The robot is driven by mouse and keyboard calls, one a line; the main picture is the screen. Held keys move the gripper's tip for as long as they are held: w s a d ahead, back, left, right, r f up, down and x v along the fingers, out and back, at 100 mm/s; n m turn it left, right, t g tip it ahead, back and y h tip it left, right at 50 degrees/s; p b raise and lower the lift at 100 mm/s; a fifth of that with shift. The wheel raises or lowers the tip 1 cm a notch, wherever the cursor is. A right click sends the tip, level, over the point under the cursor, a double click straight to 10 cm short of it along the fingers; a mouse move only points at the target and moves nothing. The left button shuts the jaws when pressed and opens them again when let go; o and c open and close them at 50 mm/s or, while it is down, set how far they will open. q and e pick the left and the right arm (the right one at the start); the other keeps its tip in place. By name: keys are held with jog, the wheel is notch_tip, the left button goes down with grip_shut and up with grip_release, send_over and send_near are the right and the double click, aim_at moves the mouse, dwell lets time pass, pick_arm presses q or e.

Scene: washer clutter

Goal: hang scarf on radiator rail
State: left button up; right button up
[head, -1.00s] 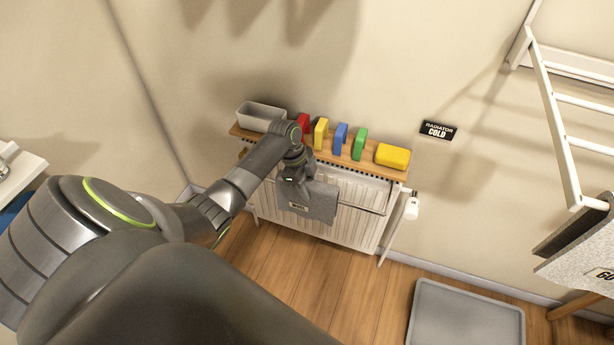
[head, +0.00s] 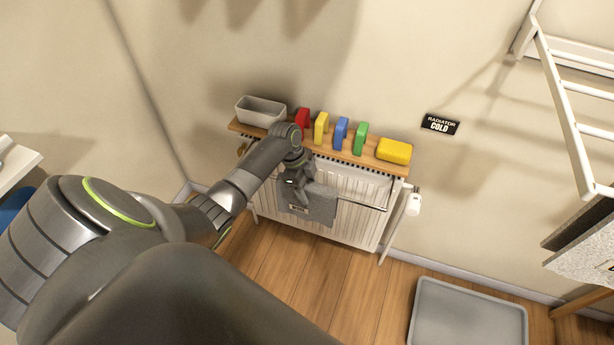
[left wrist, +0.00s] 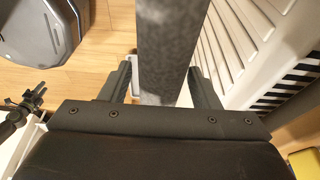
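The grey scarf (head: 322,207), with a small dark label, hangs at the front of the white radiator (head: 350,222), on the left part of the radiator rail (head: 362,202). My left gripper (head: 298,194) is at the scarf's upper left part and hides some of it and of the rail. In the left wrist view, the scarf (left wrist: 170,50) passes as a grey strip between the two spread fingers of the left gripper (left wrist: 162,75). The fingers look open around it. How the scarf drapes behind the rail is hidden.
A wooden shelf (head: 375,162) above the radiator bears a grey bin (head: 262,112), several coloured blocks and a yellow block (head: 394,151). A white valve (head: 413,203) sticks out at right. A grey tray (head: 468,312) lies on the floor; a white rack (head: 556,100) hangs at right.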

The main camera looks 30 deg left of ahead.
pick_arm(q)
jog(key=shift+o, duration=0.4)
jog(key=shift+a+r, duration=0.15)
jog(key=shift+r, duration=0.15)
jog(key=p+v, duration=0.1)
jog(key=v, duration=1.5)
jog(key=shift+a+r, duration=0.2)
jog(key=shift+r, duration=0.15)
jog(key=shift+s+f, duration=0.1)
